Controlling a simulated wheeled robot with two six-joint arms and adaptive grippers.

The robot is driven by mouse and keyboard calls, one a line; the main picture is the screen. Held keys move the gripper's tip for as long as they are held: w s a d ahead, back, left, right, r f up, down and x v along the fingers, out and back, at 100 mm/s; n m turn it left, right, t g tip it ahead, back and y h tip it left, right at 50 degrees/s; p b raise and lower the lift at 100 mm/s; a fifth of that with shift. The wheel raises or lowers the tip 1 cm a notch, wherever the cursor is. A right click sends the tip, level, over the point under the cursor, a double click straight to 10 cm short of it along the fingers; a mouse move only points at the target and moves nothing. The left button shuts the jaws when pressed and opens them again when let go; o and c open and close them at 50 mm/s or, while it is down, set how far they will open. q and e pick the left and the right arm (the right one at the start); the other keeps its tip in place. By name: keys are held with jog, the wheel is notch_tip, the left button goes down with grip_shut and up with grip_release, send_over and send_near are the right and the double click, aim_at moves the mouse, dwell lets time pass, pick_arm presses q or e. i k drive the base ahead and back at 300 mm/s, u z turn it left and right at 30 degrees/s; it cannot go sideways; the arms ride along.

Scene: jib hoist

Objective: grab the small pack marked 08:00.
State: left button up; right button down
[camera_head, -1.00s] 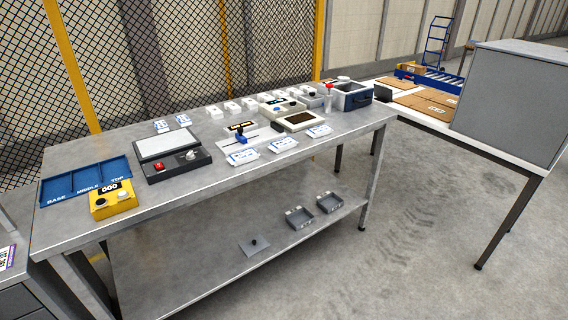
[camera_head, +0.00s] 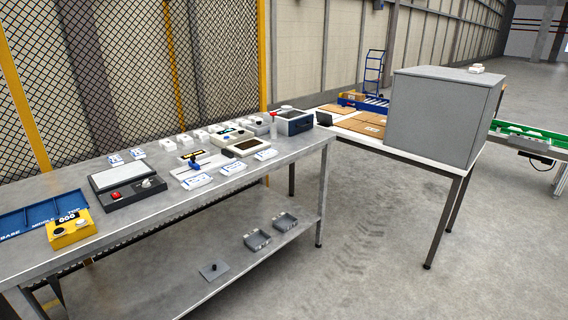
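Several small white packs with blue print lie flat on the grey metal workbench (camera_head: 150,232). Three are along its front part: one pack (camera_head: 196,181), a second pack (camera_head: 232,168) and a third pack (camera_head: 265,155). Two more stand near the back: a left pack (camera_head: 115,159) and a right pack (camera_head: 137,153). Several white blocks sit in a row behind. The print is too small to read, so I cannot tell which pack is marked 08:00. Neither of my grippers is in view.
On the bench are a yellow box (camera_head: 72,231), a blue tray (camera_head: 30,217), a dark device with a red button (camera_head: 128,190) and a blue-grey bin (camera_head: 293,122). A grey cabinet (camera_head: 436,118) stands on the right-hand table. Open floor (camera_head: 400,225) lies in front.

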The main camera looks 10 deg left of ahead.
aim_at(230, 169)
jog(key=z, duration=0.65)
jog(key=i, duration=0.95)
jog(key=z, duration=0.55)
jog(key=i, duration=1.1)
jog(key=u, duration=0.6)
jog(key=i, duration=0.8)
jog(key=u, duration=0.75)
